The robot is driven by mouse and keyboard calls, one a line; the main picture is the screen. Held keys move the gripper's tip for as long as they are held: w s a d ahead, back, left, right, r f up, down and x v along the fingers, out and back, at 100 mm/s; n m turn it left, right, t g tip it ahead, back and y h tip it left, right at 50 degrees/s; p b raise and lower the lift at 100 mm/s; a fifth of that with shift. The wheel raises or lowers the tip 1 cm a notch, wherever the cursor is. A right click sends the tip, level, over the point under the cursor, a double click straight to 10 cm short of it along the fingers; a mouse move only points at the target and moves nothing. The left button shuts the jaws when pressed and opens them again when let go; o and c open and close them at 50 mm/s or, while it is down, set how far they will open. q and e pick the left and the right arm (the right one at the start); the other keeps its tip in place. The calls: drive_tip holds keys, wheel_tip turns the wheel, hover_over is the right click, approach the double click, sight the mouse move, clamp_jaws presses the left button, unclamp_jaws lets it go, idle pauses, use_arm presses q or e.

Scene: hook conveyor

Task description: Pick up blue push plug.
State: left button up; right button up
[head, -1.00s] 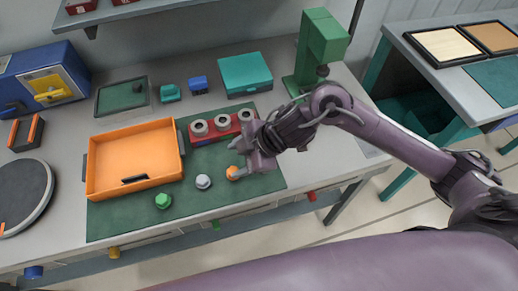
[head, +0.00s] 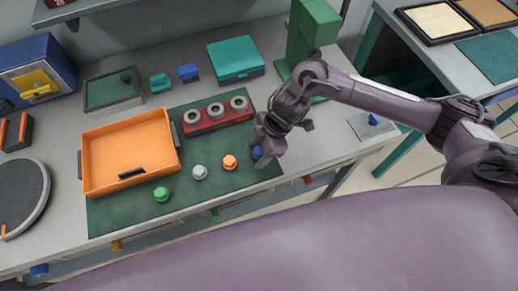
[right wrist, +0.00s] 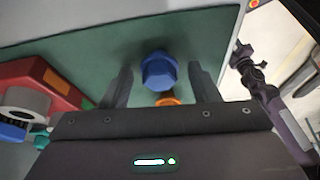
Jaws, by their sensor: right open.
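The blue push plug (head: 257,152) stands on the green mat (head: 228,178) near its right end, partly hidden by my right gripper (head: 265,146). In the right wrist view the blue push plug (right wrist: 158,70) shows between the two open fingers of my right gripper (right wrist: 160,84), with a gap on both sides. I cannot tell whether the fingers are low enough to be around it. An orange plug (head: 230,162) stands to its left, then a white plug (head: 199,172) and a green plug (head: 161,194). My left gripper is not in view.
A red block with grey rings (head: 218,114) lies behind the plugs. An orange tray (head: 128,150) is at left. A green press (head: 312,40) stands at the back. A plate with a blue knob (head: 373,121) lies at right.

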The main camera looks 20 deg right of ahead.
drive_tip(key=shift+f, duration=0.1)
drive_tip(key=c, duration=0.8)
drive_tip(key=shift+c, duration=0.7)
